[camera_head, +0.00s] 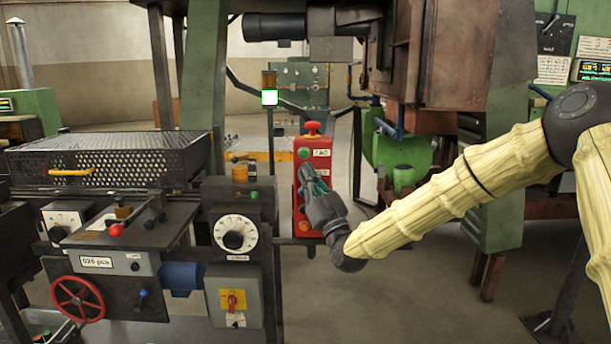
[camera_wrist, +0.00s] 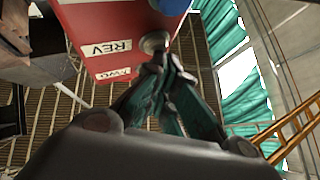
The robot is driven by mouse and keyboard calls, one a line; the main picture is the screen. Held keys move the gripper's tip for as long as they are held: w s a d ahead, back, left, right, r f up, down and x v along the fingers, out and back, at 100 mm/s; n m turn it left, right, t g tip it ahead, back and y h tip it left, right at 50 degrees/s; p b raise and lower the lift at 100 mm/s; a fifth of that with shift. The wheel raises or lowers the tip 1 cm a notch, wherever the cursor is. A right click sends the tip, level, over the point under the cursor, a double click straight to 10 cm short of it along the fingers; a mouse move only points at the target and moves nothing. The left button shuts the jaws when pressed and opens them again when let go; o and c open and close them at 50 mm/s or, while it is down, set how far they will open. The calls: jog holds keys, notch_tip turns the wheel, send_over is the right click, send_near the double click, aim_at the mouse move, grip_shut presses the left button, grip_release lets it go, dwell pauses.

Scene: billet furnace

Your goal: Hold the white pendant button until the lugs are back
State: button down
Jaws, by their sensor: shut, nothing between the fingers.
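The red pendant box (camera_head: 322,162) stands upright in the middle of the head view, with a red mushroom button (camera_head: 312,127) on top and a green button (camera_head: 304,152) on its face. In the wrist view the red box (camera_wrist: 105,30) carries labels reading REV and FWD. A pale round button (camera_wrist: 154,41) lies right at my fingertips, next to a blue button (camera_wrist: 172,5). My gripper (camera_wrist: 160,66) is shut and empty, its tips at the pale button; whether it is pressed in is not clear. My gripper (camera_head: 308,178) hides part of the pendant face. I cannot make out the lugs.
A dark machine with a white dial (camera_head: 235,233) and a red handwheel (camera_head: 78,298) stands left of the pendant. A lit stack light (camera_head: 269,97) is behind. A green post (camera_head: 500,170) stands at right. Open floor (camera_head: 400,290) lies below my arm.

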jog(key=shift+s, duration=0.85)
jog(key=shift+b, duration=0.3)
jog(key=s+b, duration=0.1)
jog(key=s, duration=0.4)
jog(key=shift+f, duration=0.1)
